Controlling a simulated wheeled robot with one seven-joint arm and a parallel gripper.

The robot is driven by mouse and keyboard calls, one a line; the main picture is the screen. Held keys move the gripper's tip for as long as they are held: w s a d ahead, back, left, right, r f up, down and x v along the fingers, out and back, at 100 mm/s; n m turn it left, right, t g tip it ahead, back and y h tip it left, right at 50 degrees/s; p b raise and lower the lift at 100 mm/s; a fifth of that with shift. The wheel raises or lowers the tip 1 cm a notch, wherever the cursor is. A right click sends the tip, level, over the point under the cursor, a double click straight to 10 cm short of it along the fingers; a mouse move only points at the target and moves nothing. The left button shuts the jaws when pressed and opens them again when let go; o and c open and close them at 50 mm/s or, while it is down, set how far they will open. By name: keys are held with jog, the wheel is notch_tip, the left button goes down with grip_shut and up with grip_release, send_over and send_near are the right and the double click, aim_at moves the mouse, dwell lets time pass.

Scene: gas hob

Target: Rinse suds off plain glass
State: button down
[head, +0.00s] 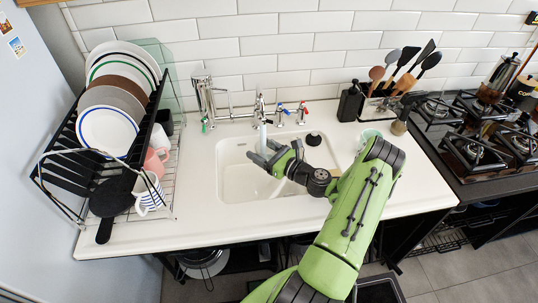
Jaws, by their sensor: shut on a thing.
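My gripper (262,158) is over the white sink (232,188), below the tap (260,108), with its dark fingers pointing left. A pale bluish stream of water (263,135) comes down from the tap to the fingers. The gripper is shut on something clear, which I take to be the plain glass. The glass's outline is too faint and small to make out, and the fingers hide part of it. I cannot tell whether suds are on it or how it is tilted.
A dish rack (75,150) with plates and mugs stands at left. A pale green vessel (369,135) is right of the sink, partly behind my arm. A utensil holder (378,105) and the gas hob (475,150) lie farther right. The counter's front left is clear.

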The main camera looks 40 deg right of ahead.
jog(key=shift+s+a+r, duration=0.1)
jog(key=shift+s, duration=0.9)
jog(key=shift+s+a+p, duration=0.2)
jog(key=shift+s+a, duration=0.15)
jog(key=shift+s, duration=0.45)
jog(key=shift+s+a+p, duration=0.25)
jog(key=shift+s+a, duration=0.1)
jog(key=shift+s, duration=0.45)
jog(key=shift+s+a+p, duration=0.2)
jog(key=shift+s+a, duration=0.15)
jog(key=shift+s, duration=0.45)
jog(key=s+a+r+p, duration=0.1)
jog(key=s+r+p, duration=0.3)
jog(key=s, duration=0.1)
jog(key=shift+a, duration=0.2)
jog(key=shift+w, duration=0.1)
